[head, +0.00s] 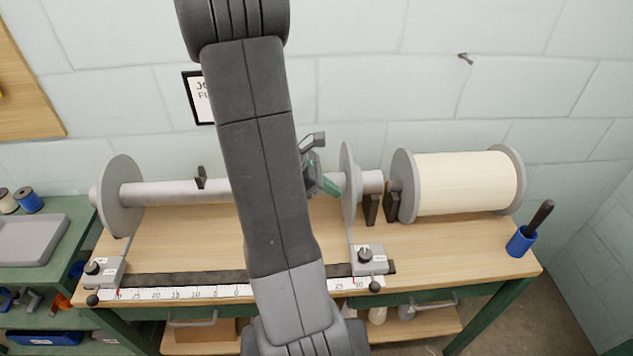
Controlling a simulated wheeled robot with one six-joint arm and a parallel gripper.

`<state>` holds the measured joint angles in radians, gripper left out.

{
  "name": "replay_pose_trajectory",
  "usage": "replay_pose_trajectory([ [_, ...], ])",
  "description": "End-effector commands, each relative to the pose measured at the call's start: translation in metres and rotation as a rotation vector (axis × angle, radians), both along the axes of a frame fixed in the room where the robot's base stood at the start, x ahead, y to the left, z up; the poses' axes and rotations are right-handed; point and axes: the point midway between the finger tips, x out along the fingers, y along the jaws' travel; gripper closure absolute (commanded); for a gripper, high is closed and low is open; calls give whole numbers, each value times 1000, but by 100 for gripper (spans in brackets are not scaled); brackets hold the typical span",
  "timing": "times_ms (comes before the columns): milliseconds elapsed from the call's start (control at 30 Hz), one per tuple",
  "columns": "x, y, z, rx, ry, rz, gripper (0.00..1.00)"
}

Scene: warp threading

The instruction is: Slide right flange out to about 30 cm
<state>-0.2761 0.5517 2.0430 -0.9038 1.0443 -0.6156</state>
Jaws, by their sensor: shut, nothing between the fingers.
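The right flange (348,186) is a grey disc on the horizontal metal beam (160,192), towards its right end. Its slider block (369,262) with a dark knob sits near the right end of the white scale (200,293), around the 30 mark; the exact reading is too small to tell. The left flange (120,194) is at the beam's left end, with its own slider block (104,270) near the scale's left end. My gripper (330,186) is shut and empty, just left of the right flange. Whether it touches the disc I cannot tell. My arm hides the beam's middle.
A large cream warp roll (465,183) stands right of the beam on dark supports. A blue cup (521,241) with a dark-handled tool is at the bench's right end. A green side bench (70,215) with a grey tray is at left. The front right bench top is clear.

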Motion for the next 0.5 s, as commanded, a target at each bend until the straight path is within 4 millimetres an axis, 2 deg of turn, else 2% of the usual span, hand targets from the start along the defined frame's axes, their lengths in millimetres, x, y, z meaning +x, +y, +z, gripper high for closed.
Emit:
replay_pose_trajectory([
  [200, 0, -14, 0, 0, 1, 0, 100],
  [500, 0, -15, 0, 0, 1, 2, 100],
])
